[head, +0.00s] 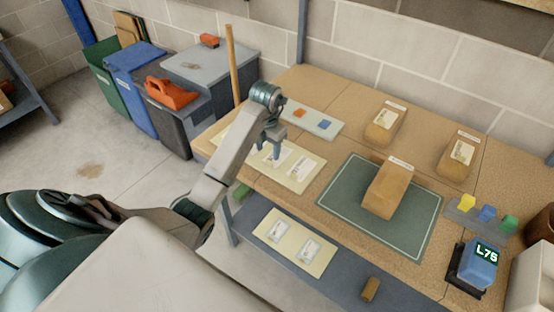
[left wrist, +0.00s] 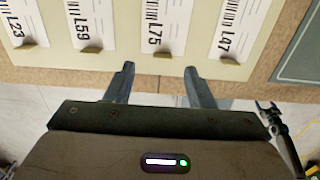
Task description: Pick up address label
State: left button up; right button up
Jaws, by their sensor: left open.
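A cream label board (head: 297,186) lies at the table's near left edge. In the left wrist view it (left wrist: 120,55) carries address labels L23 (left wrist: 22,22), L59 (left wrist: 90,22), L75 (left wrist: 166,28) and L47 (left wrist: 236,28), each with a small tan tab at its lower end. My left gripper (head: 270,152) is over the board in the head view, open and empty. In the left wrist view its fingertips (left wrist: 159,70) point toward the L75 label's lower end, apart from it in the picture. My right gripper is not in view.
A blue device (head: 478,266) shows L75. A parcel (head: 388,190) sits on the green mat (head: 345,210), with two more parcels (head: 383,124) (head: 458,155) behind. A grey strip (head: 325,128) holds small blocks. A lower shelf holds another card board (head: 315,266).

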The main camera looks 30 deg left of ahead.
aim_at(269, 164)
pick_arm(q)
jog(key=f+b, duration=0.2)
jog(key=shift+d+f, duration=0.2)
jog(key=shift+f, duration=0.2)
jog(key=shift+f+p, duration=0.4)
jog(key=shift+p, duration=0.15)
jog(key=shift+f, duration=0.35)
jog(key=c, duration=0.8)
jog(key=shift+c, duration=0.2)
jog(key=shift+r, duration=0.1)
